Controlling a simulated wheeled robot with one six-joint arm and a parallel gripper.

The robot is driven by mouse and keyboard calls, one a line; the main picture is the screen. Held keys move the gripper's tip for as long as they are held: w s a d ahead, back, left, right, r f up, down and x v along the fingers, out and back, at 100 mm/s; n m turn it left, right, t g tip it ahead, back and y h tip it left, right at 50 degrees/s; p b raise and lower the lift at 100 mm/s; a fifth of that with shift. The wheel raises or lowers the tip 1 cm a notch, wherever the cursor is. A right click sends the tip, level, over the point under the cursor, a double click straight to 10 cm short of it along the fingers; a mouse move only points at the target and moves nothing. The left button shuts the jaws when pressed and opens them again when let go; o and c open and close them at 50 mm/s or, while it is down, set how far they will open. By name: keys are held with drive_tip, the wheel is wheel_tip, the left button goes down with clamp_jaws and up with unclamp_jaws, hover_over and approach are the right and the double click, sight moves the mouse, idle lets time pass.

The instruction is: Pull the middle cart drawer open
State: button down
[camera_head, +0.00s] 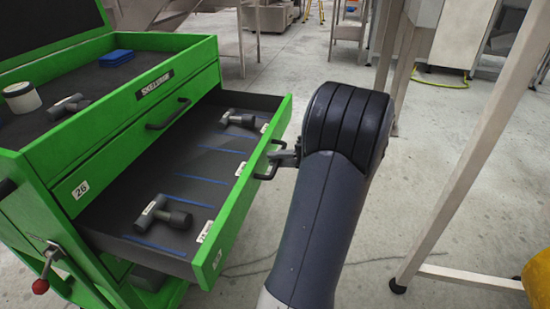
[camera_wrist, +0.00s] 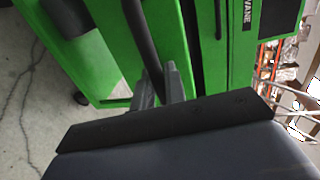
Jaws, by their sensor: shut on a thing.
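The green cart (camera_head: 100,130) stands on the left with its middle drawer (camera_head: 235,205) pulled well out. The drawer is dark inside, with blue divider lines and two grey mallet-like tools (camera_head: 165,212) lying in it. My gripper (camera_head: 282,158) is at the drawer front, shut on the dark handle (camera_head: 267,172). In the wrist view my gripper's fingers (camera_wrist: 160,85) close around the handle bar (camera_wrist: 143,40) against the green front. My arm hides part of the floor to the right of the drawer.
The closed top drawer has a dark handle (camera_head: 168,114). The cart's top tray holds a white jar (camera_head: 21,97), a blue block (camera_head: 116,57) and a dark tool (camera_head: 67,106). A metal stand leg (camera_head: 470,160) rises on the right. A red-knobbed lever (camera_head: 41,285) is at the cart's near side.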

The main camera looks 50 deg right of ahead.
drive_tip(key=shift+s, duration=0.15)
drive_tip(key=c, duration=1.6)
unclamp_jaws()
drive_tip(key=shift+o, duration=0.2)
drive_tip(key=shift+d, duration=0.1)
drive_tip(key=p+v, duration=0.2)
drive_tip(key=v, duration=0.8)
drive_tip(key=shift+s, duration=0.35)
drive_tip(key=b+x, duration=0.2)
drive_tip(key=x, duration=0.9)
drive_tip(key=shift+w+r, duration=0.1)
drive_tip(key=shift+w, duration=0.05)
